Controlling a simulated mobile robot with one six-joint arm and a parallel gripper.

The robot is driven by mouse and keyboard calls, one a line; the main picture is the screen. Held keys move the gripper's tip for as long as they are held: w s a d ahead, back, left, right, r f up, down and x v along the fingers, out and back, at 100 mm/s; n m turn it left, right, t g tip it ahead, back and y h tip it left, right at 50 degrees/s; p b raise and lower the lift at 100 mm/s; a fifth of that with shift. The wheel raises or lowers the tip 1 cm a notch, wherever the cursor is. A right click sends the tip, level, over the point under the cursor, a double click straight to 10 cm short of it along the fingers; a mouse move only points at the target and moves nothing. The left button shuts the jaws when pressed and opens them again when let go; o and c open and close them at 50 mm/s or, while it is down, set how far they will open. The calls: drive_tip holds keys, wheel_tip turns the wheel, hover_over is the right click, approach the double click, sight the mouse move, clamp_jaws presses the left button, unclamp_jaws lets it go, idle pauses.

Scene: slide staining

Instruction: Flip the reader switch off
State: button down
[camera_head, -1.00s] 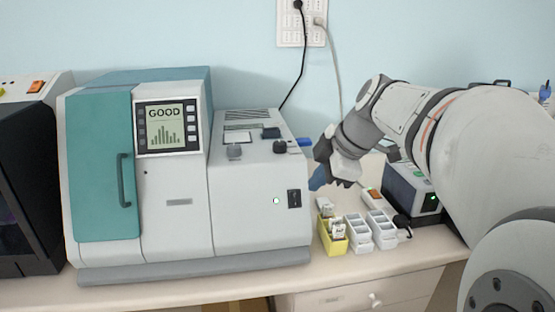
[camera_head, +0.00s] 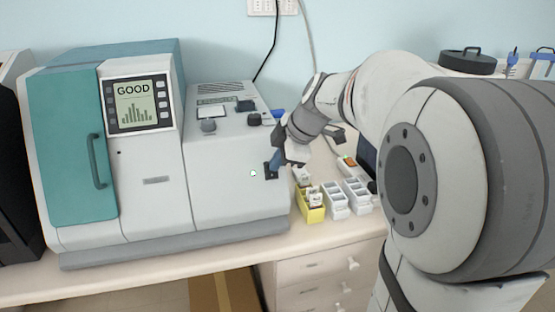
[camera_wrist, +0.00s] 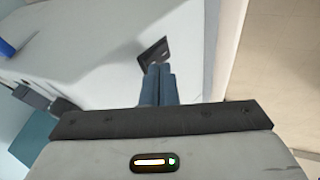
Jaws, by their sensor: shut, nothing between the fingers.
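The reader (camera_head: 233,190) is a large white and teal machine on the bench, with GOOD on its screen (camera_head: 138,103). Its black rocker switch (camera_head: 268,171) is on the lower right of the front face, beside a small pale indicator light (camera_head: 253,173). My gripper (camera_head: 275,161) is shut and empty, with its blue fingertips at the switch and partly covering it. In the wrist view the shut blue fingers (camera_wrist: 160,70) point at the black switch plate (camera_wrist: 154,52) and overlap its lower edge. I cannot tell if they touch it or which way the rocker is tilted.
A yellow slide rack (camera_head: 311,212) and white racks (camera_head: 335,201) stand on the bench right of the reader, just below my gripper. A blue-ended knob (camera_head: 278,113) is on the reader's top right. Drawers (camera_head: 318,272) are under the bench.

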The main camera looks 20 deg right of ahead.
drive_tip(key=shift+w+g+p, duration=0.3)
drive_tip(key=shift+w+p, duration=0.1)
drive_tip(key=shift+p, duration=0.05)
drive_tip(key=shift+f, duration=0.1)
drive_tip(key=shift+s, duration=0.1)
drive_tip(key=shift+f+b, duration=0.1)
drive_tip(key=shift+b, duration=0.2)
drive_tip(key=shift+s+f+b, duration=0.3)
drive_tip(key=shift+s+b, duration=0.3)
drive_tip(key=shift+b, duration=0.15)
drive_tip(key=shift+r, duration=0.1)
